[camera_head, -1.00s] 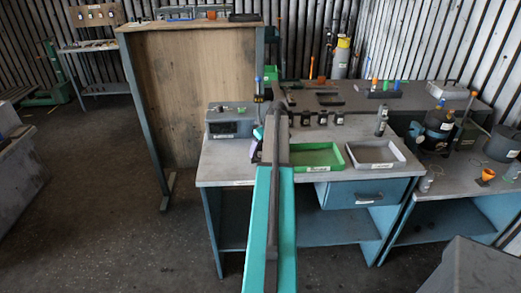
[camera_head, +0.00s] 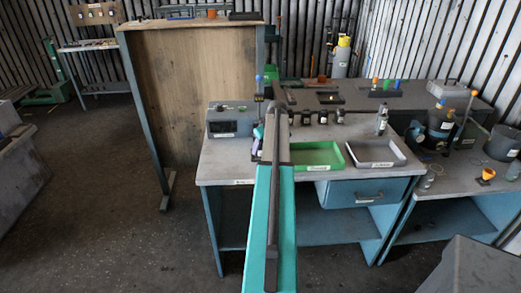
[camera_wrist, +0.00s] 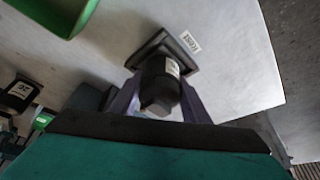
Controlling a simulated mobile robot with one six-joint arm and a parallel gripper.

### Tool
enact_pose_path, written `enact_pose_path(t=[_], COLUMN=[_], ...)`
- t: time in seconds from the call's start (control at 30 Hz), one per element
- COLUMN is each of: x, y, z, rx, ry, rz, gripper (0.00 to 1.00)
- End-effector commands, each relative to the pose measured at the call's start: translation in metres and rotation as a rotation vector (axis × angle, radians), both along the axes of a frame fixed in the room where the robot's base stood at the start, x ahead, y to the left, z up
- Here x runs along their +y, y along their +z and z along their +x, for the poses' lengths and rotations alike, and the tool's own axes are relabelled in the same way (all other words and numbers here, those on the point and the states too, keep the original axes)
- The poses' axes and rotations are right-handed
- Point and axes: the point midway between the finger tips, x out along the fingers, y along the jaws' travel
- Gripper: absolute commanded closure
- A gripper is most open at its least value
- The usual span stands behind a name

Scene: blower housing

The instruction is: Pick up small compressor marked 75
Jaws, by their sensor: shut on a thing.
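A small black compressor (camera_wrist: 160,84) stands between the two purple fingers of my gripper (camera_wrist: 158,98) in the wrist view. The fingers are shut on it from both sides. Its white label is too small and blurred to read. It appears to be at a dark square base (camera_wrist: 187,52) on the bench; I cannot tell if it is touching or just above it. In the head view, my arm hides this compressor and most of my gripper (camera_head: 257,140). Other small dark compressors (camera_head: 323,117) stand in a row at the bench's back, right of my arm.
The grey bench (camera_head: 225,173) carries a green tray (camera_head: 318,170), a grey tray (camera_head: 383,164) and a grey box (camera_head: 230,130). Another labelled black compressor (camera_wrist: 18,92) is at the left in the wrist view. A wooden panel (camera_head: 195,90) stands behind left.

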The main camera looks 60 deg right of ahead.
Motion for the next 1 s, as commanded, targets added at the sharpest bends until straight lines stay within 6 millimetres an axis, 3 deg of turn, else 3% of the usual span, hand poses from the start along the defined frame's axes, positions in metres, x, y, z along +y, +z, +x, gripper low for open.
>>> enact_pose_path(t=[0.37, 0.77, 1.0], x=[-0.001, -0.001, 0.013], y=[0.006, 0.034, 0.036], z=[0.000, 0.000, -0.024], rx=[-0.001, -0.001, -0.002], ry=[-0.001, -0.001, -0.003], rz=[-0.002, -0.002, -0.002], gripper=[0.98, 0.98, 0.98])
